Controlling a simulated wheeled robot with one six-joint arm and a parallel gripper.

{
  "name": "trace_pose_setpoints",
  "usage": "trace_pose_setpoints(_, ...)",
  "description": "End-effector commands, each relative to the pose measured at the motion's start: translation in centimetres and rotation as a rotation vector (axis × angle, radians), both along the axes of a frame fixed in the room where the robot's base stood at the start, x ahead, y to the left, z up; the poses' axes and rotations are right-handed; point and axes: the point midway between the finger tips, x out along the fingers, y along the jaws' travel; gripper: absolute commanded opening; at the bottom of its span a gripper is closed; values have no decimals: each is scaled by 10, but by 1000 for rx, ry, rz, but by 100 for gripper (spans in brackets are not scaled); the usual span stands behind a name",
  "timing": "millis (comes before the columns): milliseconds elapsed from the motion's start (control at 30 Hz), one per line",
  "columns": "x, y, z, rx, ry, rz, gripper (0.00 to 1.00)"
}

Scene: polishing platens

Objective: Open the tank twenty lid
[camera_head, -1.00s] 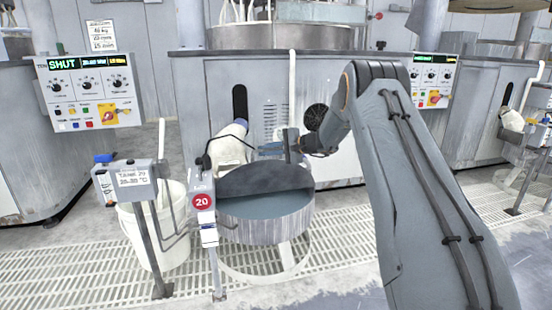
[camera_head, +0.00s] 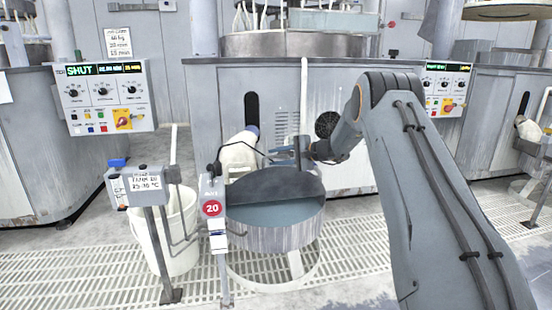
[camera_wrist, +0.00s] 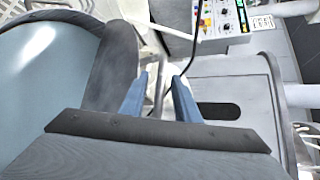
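Tank twenty (camera_head: 275,237) is a round grey tub with a red "20" tag (camera_head: 212,208) on a post at its left front. Pale blue liquid shows in its front part. A dark grey curved piece (camera_head: 275,184) spans the back of the tank; I cannot tell whether it is the lid or the inner wall. My gripper (camera_head: 299,152) is behind the tank's back rim. In the wrist view my gripper (camera_wrist: 168,68) has two blue fingers apart, with a thin grey curved bar (camera_wrist: 159,88) between them. Whether they touch it cannot be told.
A white bucket (camera_head: 172,240) and a grey readout box (camera_head: 140,184) stand left of the tank. A white container (camera_head: 238,155) is close behind it. Control panels (camera_head: 105,97) hang on both sides, the left one showing "SHUT". Grating (camera_head: 60,262) covers the floor.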

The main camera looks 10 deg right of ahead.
Motion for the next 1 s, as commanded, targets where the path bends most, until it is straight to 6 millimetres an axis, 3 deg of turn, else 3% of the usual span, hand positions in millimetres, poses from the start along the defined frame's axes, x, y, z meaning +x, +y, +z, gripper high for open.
trace_pose_setpoints(500, -44, -49, 23, 0, 1, -1, 29)
trace_pose_setpoints(900, -48, -54, 24, 0, -1, 1, 29)
trace_pose_setpoints(1000, -51, -46, 26, -7, 4, 13, 29)
